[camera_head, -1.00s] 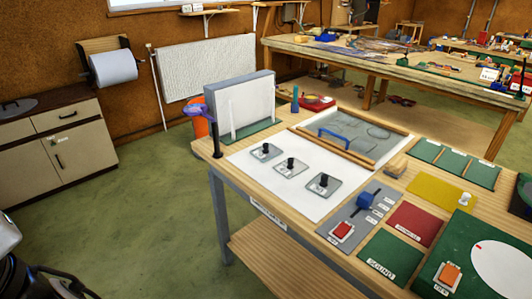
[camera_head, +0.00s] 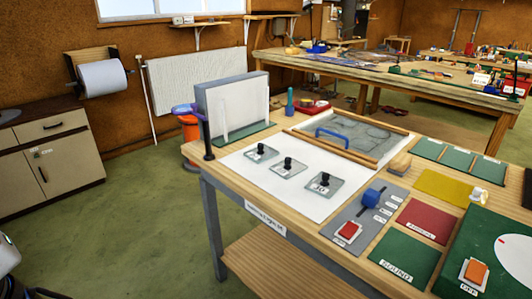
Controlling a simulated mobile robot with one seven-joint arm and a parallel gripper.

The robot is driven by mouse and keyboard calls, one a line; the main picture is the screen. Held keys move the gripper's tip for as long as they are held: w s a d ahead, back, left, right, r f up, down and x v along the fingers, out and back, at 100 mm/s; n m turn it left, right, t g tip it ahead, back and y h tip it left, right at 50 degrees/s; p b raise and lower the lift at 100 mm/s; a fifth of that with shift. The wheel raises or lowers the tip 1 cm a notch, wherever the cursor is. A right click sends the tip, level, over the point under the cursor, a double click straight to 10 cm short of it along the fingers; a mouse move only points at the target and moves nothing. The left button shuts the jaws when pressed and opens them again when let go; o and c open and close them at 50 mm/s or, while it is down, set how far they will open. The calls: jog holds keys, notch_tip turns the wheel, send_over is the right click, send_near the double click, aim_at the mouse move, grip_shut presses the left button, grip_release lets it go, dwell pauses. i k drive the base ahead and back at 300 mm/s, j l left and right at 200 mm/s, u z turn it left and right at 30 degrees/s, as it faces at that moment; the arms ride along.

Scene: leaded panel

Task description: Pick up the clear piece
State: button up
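Three small see-through greyish pieces with black knobs lie in a slanting row on a white sheet (camera_head: 240,165) on the near bench. They are the back piece (camera_head: 250,157), the middle piece (camera_head: 278,171) and the front piece (camera_head: 311,190). Each has a tiny label that I cannot read, so I cannot tell which is the clear one. All three lie flat and apart from each other. My gripper is not in view; only a bit of my own body shows at the lower left edge.
A grey upright rack (camera_head: 232,102) stands behind the pieces. A wood-edged frame with a blue handle (camera_head: 332,134) lies to their right. Open green floor (camera_head: 130,235) lies left.

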aim_at(261, 154)
jog(key=i+j+z, duration=0.2)
jog(key=j, duration=0.15)
jog(key=i+j+z, duration=0.2)
jog(key=j, duration=0.15)
jog(key=i+j+z, duration=0.25)
jog(key=j+z, duration=0.2)
jog(key=j, duration=0.3)
jog(key=i, duration=0.95)
